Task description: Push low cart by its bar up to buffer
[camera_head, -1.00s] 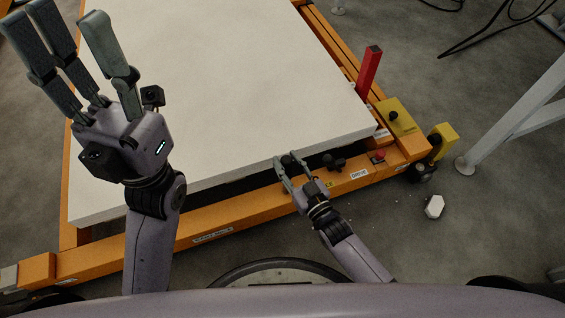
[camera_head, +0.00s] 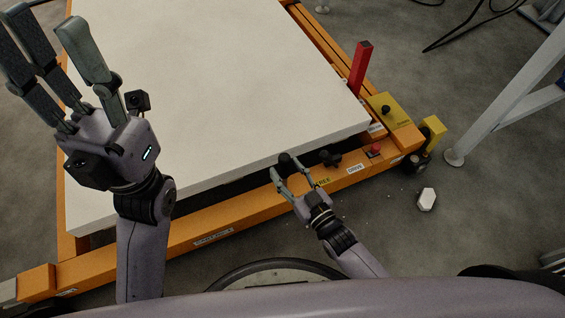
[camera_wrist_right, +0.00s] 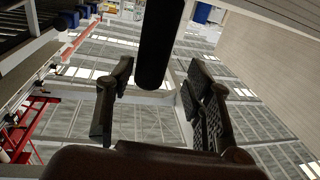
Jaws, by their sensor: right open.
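The low cart has an orange frame (camera_head: 210,240) and carries a large white slab (camera_head: 200,100). My right gripper (camera_head: 288,170) is at the cart's near side, fingers apart around or just beside a dark rounded bar or knob (camera_head: 285,158). In the right wrist view a dark cylinder (camera_wrist_right: 160,45) stands between the spread fingers (camera_wrist_right: 160,105); contact cannot be told. My left gripper (camera_head: 48,35) is raised over the slab's left side, fingers spread and empty. The buffer cannot be made out.
A white stand leg (camera_head: 500,115) rises farther right. A small pale piece (camera_head: 427,199) lies on the floor.

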